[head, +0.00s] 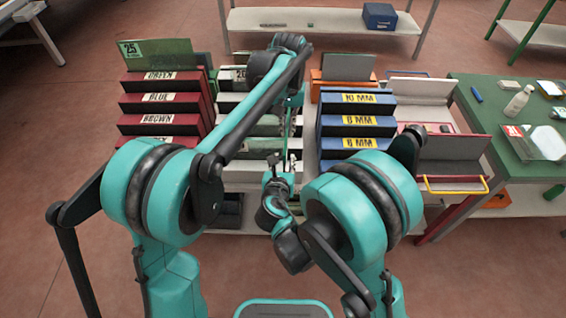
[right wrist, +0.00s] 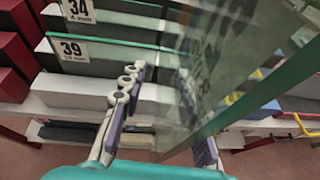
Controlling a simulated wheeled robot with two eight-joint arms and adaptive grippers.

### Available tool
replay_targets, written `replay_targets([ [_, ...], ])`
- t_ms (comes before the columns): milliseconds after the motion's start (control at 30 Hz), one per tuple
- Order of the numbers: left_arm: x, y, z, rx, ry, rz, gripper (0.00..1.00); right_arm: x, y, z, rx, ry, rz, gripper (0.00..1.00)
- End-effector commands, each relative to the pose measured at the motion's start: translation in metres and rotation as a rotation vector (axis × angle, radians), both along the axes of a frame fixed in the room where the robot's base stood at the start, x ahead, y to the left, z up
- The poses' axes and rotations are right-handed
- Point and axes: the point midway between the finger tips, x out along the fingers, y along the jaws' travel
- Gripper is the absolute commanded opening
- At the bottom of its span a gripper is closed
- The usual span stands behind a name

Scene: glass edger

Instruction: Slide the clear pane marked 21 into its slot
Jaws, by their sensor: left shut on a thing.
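A clear pane (right wrist: 245,118) with a green edge stands tilted across the right wrist view. Its number cannot be read; a blurred dark shape shows through it. My left gripper (head: 287,125) is shut on the pane above the white slotted rack (head: 234,104), where the pane is hard to make out in the head view. My right gripper (right wrist: 165,115) has its fingers spread, one left of the pane and one by its lower edge. Pane 21's slot cannot be identified.
A red rack (head: 160,103) stands left of the white rack and a blue rack (head: 357,120) right of it. A green table (head: 500,130) with a bottle (head: 518,101) is at the right. My arms hide much of the middle.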

Motion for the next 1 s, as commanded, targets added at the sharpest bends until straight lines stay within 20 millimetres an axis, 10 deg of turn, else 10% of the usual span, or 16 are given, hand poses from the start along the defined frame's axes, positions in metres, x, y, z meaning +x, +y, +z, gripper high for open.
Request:
replay_targets([
  [100,0.000,0.000,0.001,0.000,0.000,0.000,0.00,0.000,0.000,0.000,0.000,0.000,0.000,0.31],
  [233,0.000,0.000,0.001,0.000,0.000,0.000,0.00,0.000,0.000,0.000,0.000,0.000,0.000,0.00],
  [400,0.000,-0.001,0.001,-0.002,-0.001,0.000,0.00,0.000,0.001,0.000,0.001,0.000,0.002,0.00],
  [533,0.000,-0.002,0.000,-0.003,-0.001,-0.001,0.31,0.000,0.002,0.001,-0.001,-0.002,0.004,0.00],
  [1000,0.000,0.000,0.016,-0.001,0.000,0.000,0.31,0.000,0.000,0.001,-0.001,-0.001,0.001,0.00],
])
